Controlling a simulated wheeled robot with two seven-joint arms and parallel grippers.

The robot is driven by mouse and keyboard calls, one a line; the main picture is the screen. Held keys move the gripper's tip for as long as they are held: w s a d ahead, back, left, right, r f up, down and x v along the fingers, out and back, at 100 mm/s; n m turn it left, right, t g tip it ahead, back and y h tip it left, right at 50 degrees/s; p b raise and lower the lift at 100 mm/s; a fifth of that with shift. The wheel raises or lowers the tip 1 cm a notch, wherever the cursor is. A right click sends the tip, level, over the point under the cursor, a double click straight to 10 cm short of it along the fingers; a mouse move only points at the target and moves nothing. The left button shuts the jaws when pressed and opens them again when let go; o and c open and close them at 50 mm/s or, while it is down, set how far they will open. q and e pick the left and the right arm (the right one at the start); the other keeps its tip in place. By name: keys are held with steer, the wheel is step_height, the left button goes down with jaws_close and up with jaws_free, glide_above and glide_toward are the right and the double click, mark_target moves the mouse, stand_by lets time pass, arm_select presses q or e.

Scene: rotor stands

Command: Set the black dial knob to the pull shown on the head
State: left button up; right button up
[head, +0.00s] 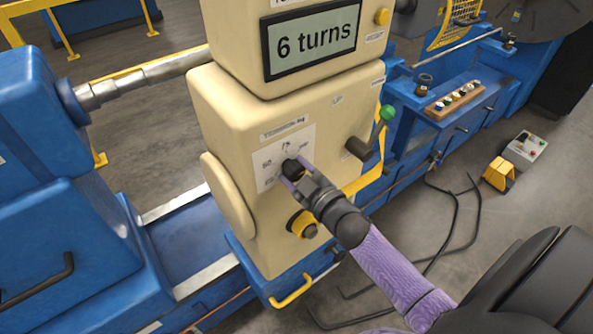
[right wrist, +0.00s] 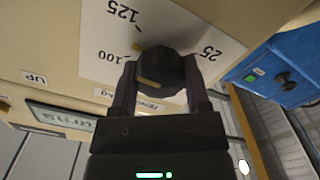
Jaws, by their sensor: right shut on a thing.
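The black dial knob (head: 291,168) sits on a white scale plate (head: 269,182) on the cream head's front, under a label that seems to read tension in kg. My right gripper (head: 295,174) is shut on the knob from the front. In the right wrist view the knob (right wrist: 160,66) lies between the two fingers (right wrist: 160,88), with a yellowish mark on its face. The scale plate (right wrist: 98,30) shows 125, 100 and 25 around it; other figures are hidden. The head's display (head: 312,45) reads "6 turns". My left gripper is not in view.
A black lever with a green ball (head: 387,113) sticks out right of the knob. A yellow-ringed button (head: 302,224) is below, close to my right arm. Blue machinery (head: 60,230) stands left; a yellow pedal (head: 498,173) and black cables lie on the floor at right.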

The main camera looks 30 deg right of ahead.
steer(key=n, duration=0.6)
steer(key=shift+n, duration=0.4)
stand_by(0.4)
steer(key=o, duration=1.3)
steer(key=s, duration=0.6)
steer(key=s+b, duration=0.1)
steer(key=s, duration=0.3)
steer(key=shift+d, duration=0.4)
